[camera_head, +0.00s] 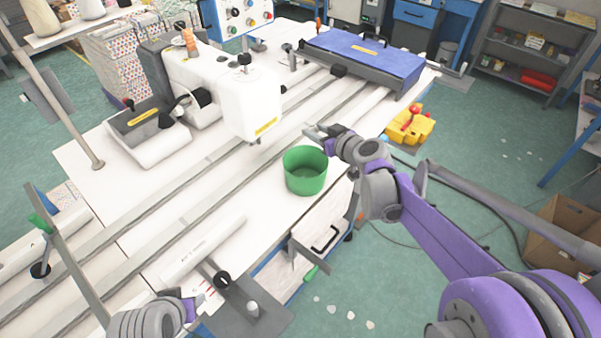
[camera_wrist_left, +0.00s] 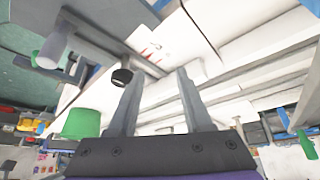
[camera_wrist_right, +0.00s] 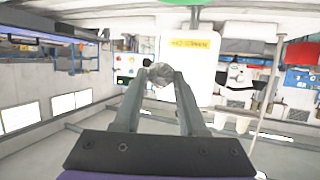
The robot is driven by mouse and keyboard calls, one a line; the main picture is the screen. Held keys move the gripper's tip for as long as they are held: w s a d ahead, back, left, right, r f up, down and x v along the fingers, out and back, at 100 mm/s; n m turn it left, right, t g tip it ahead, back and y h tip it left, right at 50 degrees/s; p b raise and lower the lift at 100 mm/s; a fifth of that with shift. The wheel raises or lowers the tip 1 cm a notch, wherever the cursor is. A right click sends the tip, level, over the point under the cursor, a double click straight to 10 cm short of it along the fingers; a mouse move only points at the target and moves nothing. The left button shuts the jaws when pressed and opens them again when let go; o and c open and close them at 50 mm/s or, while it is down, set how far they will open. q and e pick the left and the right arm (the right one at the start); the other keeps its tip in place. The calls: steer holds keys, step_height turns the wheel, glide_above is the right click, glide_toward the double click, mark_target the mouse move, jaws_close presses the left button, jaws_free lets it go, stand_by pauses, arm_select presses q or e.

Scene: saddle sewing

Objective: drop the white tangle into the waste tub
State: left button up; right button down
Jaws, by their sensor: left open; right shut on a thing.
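The waste tub (camera_head: 305,178) is a green, round, open tub on the white table near its front edge. Its inside looks empty from the head view. My right gripper (camera_head: 319,131) is just beyond the tub's far rim, to its upper right in the picture. In the right wrist view it is shut on a small greyish-white clump, the white tangle (camera_wrist_right: 160,78), held between the fingertips. The tangle is too small to make out in the head view. My left gripper (camera_wrist_left: 158,76) is open and empty, low at the left over the table.
A white sewing machine (camera_head: 250,105) stands behind the tub. A blue-topped case (camera_head: 365,55) lies at the back right of the table. A yellow box (camera_head: 410,125) is right of my right gripper. Rails (camera_head: 200,165) run across the table.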

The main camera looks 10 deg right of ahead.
arm_select(q)
steer(key=shift+s+f+b, duration=0.3)
steer(key=shift+f+b, duration=0.3)
steer(key=shift+f, duration=0.25)
steer(key=shift+s+f+b, duration=0.35)
steer(key=shift+f+b, duration=0.2)
steer(key=shift+f, duration=0.35)
steer(key=shift+s+f+b, duration=0.3)
steer(key=shift+f+b, duration=0.3)
steer(key=shift+f, duration=0.25)
arm_select(e)
step_height(320, 180, down, 5)
steer(key=shift+f, duration=0.2)
arm_select(q)
steer(key=shift+r, duration=0.1)
arm_select(e)
steer(key=shift+c, duration=2)
jaws_free()
arm_select(q)
steer(key=shift+w+r+p, duration=0.15)
steer(key=shift+r+p, duration=0.2)
arm_select(e)
steer(key=v, duration=1.1)
steer(key=shift+w, duration=0.1)
